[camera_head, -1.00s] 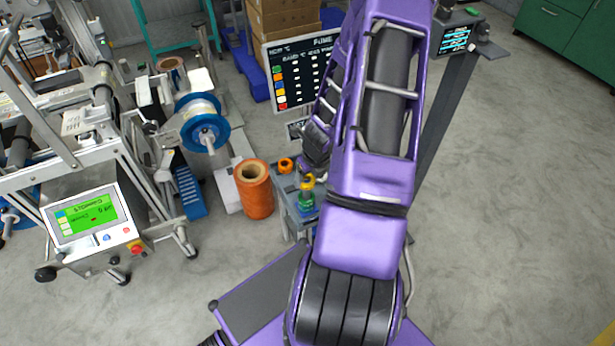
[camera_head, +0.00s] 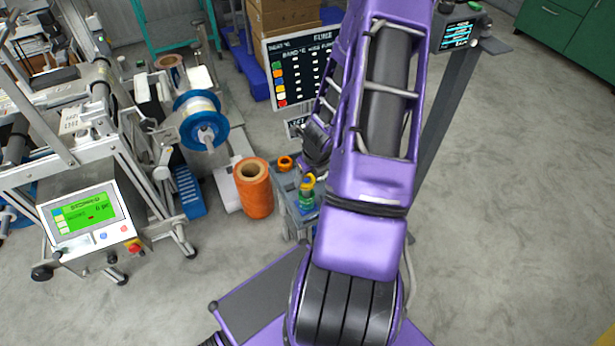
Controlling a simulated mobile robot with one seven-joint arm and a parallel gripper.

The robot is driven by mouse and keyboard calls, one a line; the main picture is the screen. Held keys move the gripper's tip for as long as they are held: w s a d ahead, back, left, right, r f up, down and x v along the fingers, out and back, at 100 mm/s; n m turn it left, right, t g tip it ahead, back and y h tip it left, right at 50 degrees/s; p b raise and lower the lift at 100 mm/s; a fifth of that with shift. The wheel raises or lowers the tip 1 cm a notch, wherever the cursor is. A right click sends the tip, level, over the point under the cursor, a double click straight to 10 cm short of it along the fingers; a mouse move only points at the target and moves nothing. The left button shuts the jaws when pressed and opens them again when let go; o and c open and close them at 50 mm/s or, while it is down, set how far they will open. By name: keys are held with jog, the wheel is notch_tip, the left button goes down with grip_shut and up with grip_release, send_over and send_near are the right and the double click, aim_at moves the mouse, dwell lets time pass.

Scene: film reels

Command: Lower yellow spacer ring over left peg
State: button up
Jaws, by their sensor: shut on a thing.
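The yellow spacer ring (camera_head: 308,180) shows small beside my forearm, tilted, at the tip of my gripper (camera_head: 308,171). My gripper is shut on it; the fingers are small and partly hidden by my own wrist. Green and blue rings (camera_head: 306,199) show just below the yellow ring, stacked at the left peg's place. The peg itself cannot be made out. I cannot tell whether the yellow ring is around the peg or above it. An orange ring (camera_head: 285,163) lies on the grey stand (camera_head: 291,217), to the left and behind.
A large orange spool (camera_head: 254,190) stands left of the stand. A machine with a blue-flanged reel (camera_head: 201,121) and a green-screened panel (camera_head: 87,211) fills the left. A dark board (camera_head: 296,70) stands behind. My arm hides the stand's right side. Floor at right is clear.

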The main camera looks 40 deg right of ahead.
aim_at(308, 183)
jog(key=shift+f+b, duration=1.9)
jog(key=shift+b, duration=0.3)
jog(key=o, duration=1.5)
jog(key=shift+c, duration=0.2)
jog(key=p+v, duration=0.6)
jog(key=v, duration=1.1)
jog(key=shift+r, duration=0.3)
